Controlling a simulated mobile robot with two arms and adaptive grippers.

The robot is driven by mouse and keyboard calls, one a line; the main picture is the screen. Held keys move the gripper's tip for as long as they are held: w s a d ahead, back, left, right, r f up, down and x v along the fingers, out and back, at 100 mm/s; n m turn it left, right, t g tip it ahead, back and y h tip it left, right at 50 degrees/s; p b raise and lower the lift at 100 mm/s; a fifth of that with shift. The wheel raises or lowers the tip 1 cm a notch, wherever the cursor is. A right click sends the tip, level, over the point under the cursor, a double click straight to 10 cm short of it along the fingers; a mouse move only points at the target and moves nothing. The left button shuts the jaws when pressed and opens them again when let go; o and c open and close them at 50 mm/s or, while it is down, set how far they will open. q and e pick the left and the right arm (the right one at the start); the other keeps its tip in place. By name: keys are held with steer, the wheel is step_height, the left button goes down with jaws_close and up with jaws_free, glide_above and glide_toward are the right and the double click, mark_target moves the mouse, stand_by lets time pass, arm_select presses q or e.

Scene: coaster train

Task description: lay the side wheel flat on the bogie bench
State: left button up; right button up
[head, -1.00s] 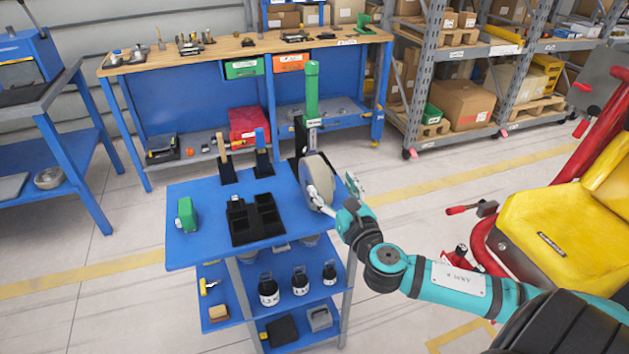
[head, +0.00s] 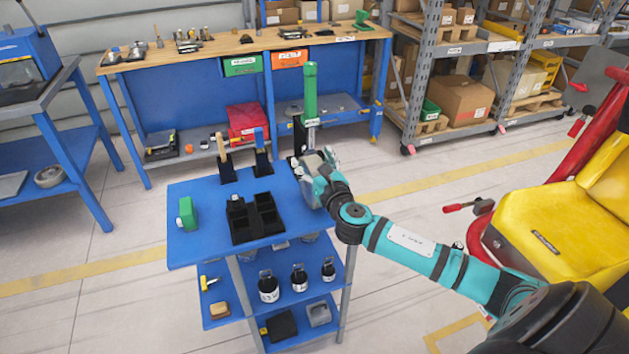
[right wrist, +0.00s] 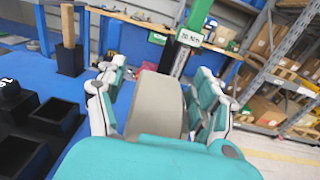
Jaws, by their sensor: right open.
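The side wheel, a pale grey-beige disc, stands on edge at the right side of the blue cart top (head: 200,247). In the right wrist view the wheel (right wrist: 157,105) sits between the two open fingers of my right gripper (right wrist: 158,78). In the head view my right gripper (head: 316,165) is at the cart's right edge and covers most of the wheel. I cannot tell whether the fingers touch it. A wooden-topped blue workbench (head: 225,48) stands behind; nothing marks which surface is the bogie bench. My left gripper is out of view.
A green-handled tool (head: 311,95) stands upright just behind the wheel. A black divided tray (head: 256,215), a green block (head: 188,213) and two handled tools in black holders share the cart top. A yellow seat (head: 570,225) with red frame stands at the right.

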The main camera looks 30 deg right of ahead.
steer(key=shift+c, duration=0.2)
jaws_close()
steer(key=shift+r, duration=0.45)
steer(key=shift+w+d+f, duration=0.1)
steer(key=shift+w, duration=0.05)
steer(key=shift+r, duration=1.7)
steer(key=s+a+r+b, duration=0.1)
steer(key=s+a, duration=0.3)
steer(key=s, duration=0.3)
steer(key=s+a+r, duration=0.1)
steer(key=s+a, duration=0.3)
steer(key=s, duration=0.3)
steer(key=s+a+f+n+y, duration=0.2)
steer(key=s+a+f+y, duration=0.1)
steer(key=s+a+f, duration=0.5)
steer(key=shift+s+a+t+y, duration=0.3)
steer(key=shift+s+a+y, duration=0.1)
steer(key=shift+s+a, duration=0.85)
